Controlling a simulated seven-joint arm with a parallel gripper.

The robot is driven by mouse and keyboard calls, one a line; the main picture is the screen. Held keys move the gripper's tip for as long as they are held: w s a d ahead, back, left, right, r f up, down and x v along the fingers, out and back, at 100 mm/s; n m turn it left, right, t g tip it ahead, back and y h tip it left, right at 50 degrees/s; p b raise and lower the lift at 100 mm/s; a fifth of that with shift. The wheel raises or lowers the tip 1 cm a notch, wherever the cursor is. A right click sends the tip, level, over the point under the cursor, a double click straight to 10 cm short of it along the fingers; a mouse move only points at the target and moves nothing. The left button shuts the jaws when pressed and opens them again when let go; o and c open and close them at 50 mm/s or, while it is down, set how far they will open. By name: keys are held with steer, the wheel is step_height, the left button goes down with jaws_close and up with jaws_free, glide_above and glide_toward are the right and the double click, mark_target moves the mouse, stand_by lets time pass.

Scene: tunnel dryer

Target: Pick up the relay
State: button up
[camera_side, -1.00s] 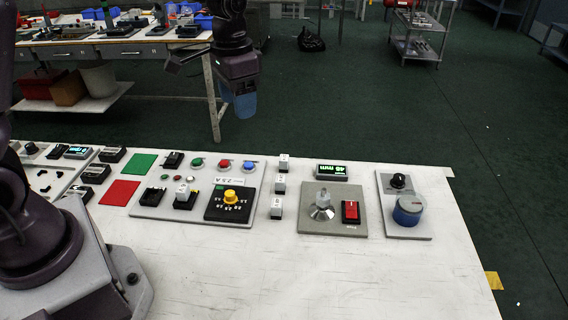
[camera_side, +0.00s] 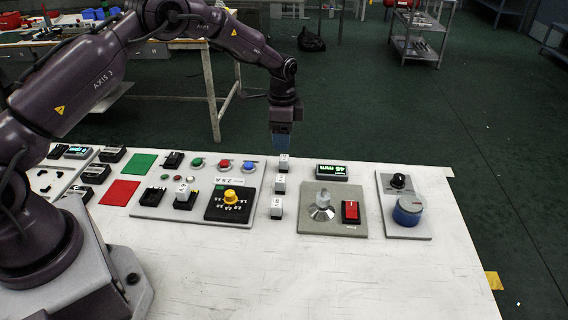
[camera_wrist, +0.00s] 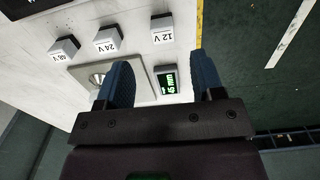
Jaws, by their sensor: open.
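Three small pale relay blocks stand in a row on the white table: 12 V (camera_wrist: 162,28), 24 V (camera_wrist: 107,40) and 48 V (camera_wrist: 63,48) in the wrist view. In the side view the far block (camera_side: 283,164), middle block (camera_side: 280,186) and near block (camera_side: 276,211) all show. My gripper (camera_side: 281,143) points down with blue fingers, just above and behind the far block. In the wrist view my gripper (camera_wrist: 160,58) is open and empty, and the 12 V block lies beyond the fingertips.
Right of the row stand a green-lit display (camera_side: 332,172), a grey plate (camera_side: 310,228) with a metal cone and red switch, and a blue-knob panel (camera_side: 408,232). A button panel (camera_side: 152,211) lies left. The front of the table is clear.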

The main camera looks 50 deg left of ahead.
mark_target(284, 157)
steer(key=f, duration=0.7)
steer(key=shift+w+f, duration=0.25)
steer(key=shift+f, duration=0.1)
steer(key=c, duration=1)
